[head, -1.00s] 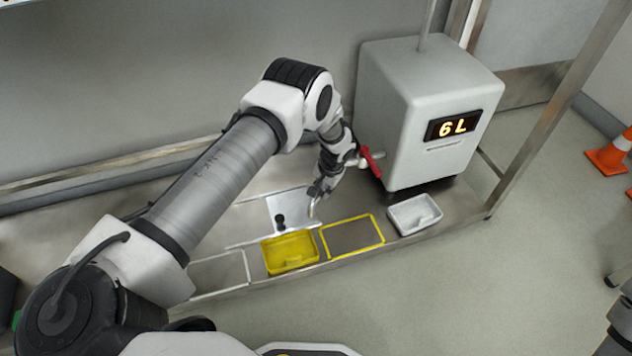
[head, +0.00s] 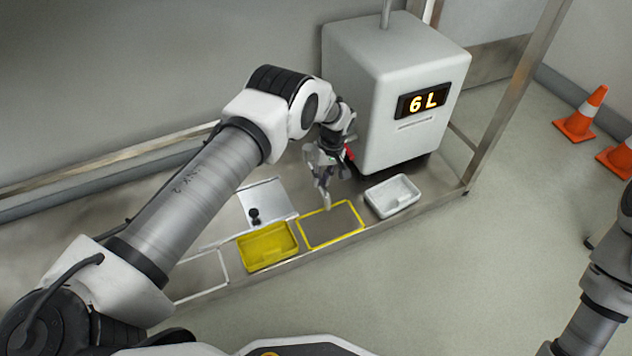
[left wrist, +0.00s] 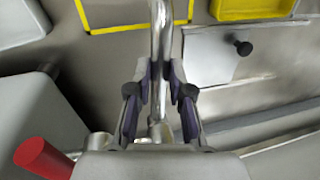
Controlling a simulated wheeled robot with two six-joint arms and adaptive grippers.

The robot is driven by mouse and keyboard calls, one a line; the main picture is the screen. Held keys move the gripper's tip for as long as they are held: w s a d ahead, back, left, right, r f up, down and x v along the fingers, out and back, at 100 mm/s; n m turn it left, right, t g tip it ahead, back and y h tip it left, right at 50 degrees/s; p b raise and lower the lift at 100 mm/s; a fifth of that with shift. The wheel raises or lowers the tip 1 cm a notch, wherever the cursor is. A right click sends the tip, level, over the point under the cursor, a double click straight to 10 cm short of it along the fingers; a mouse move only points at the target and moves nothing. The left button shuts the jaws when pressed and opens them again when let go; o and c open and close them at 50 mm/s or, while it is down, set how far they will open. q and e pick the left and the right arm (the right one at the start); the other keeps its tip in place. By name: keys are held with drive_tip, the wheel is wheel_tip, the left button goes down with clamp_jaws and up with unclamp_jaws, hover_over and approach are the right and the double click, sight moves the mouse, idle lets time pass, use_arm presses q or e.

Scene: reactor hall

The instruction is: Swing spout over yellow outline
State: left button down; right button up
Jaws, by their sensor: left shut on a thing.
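The spout (left wrist: 161,60) is a shiny chrome pipe. My left gripper (head: 322,180) is shut on it; in the left wrist view the gripper (left wrist: 160,80) has one finger on each side of the pipe. The yellow outline (head: 331,242) is a rectangle on the steel bench, between the yellow tray and the white tray. The spout's outer end (head: 327,203) shows at the outline's back edge in the head view. In the left wrist view the pipe crosses the outline's near edge (left wrist: 115,29), and its tip is cut off. My right gripper is out of view.
A yellow tray (head: 267,262) lies left of the outline and a white tray (head: 371,205) right of it. A grey tank (head: 350,55) reading "6 L" stands behind, with a red handle (left wrist: 42,157). A metal plate with a black knob (head: 254,214) lies behind the yellow tray.

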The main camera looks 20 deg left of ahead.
use_arm(q)
drive_tip(key=shift+w+d+n, duration=0.15)
drive_tip(key=shift+w+n, duration=0.05)
drive_tip(key=shift+n, duration=0.1)
drive_tip(key=c, duration=1.1)
unclamp_jaws()
drive_tip(key=shift+o, duration=0.2)
drive_tip(key=shift+r, duration=0.1)
wheel_tip(320, 180, up, 12)
drive_tip(key=w+d, duration=0.1)
drive_tip(key=shift+w+d+f, duration=0.2)
drive_tip(key=shift+w+d, duration=0.05)
drive_tip(key=shift+w, duration=0.1)
drive_tip(key=shift+s+f, duration=0.1)
